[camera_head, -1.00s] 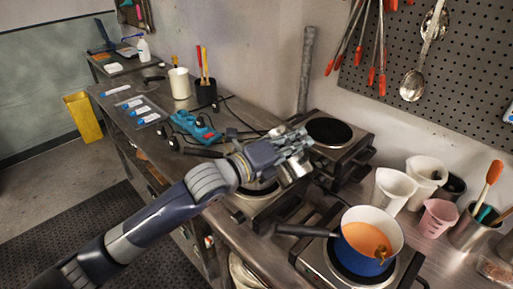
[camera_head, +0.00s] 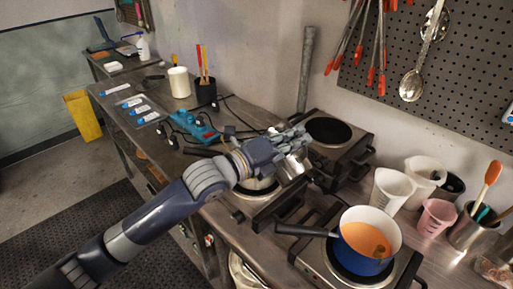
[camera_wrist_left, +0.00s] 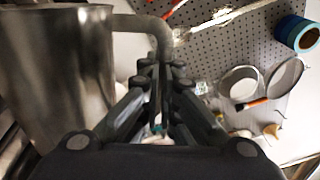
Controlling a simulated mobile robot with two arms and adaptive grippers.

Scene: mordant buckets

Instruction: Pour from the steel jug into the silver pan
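The steel jug (camera_head: 294,168) is held by my left gripper (camera_head: 292,143) over the middle hot plate. In the left wrist view the jug (camera_wrist_left: 60,75) fills the left side, and its handle (camera_wrist_left: 150,24) runs down between the fingers (camera_wrist_left: 163,95), which are closed on it. The silver pan (camera_head: 262,186) sits on the middle hot plate, below and to the left of the jug. My gripper and arm hide much of the pan. I cannot see the jug's contents or any stream. My right gripper is not in view.
A blue pot (camera_head: 368,241) with orange liquid stands on the front hot plate (camera_head: 314,258). An empty hot plate (camera_head: 331,132) is behind. White beakers (camera_head: 391,189), a pink cup (camera_head: 437,217) and a utensil holder (camera_head: 468,232) stand at right. A teal device (camera_head: 194,127) lies left.

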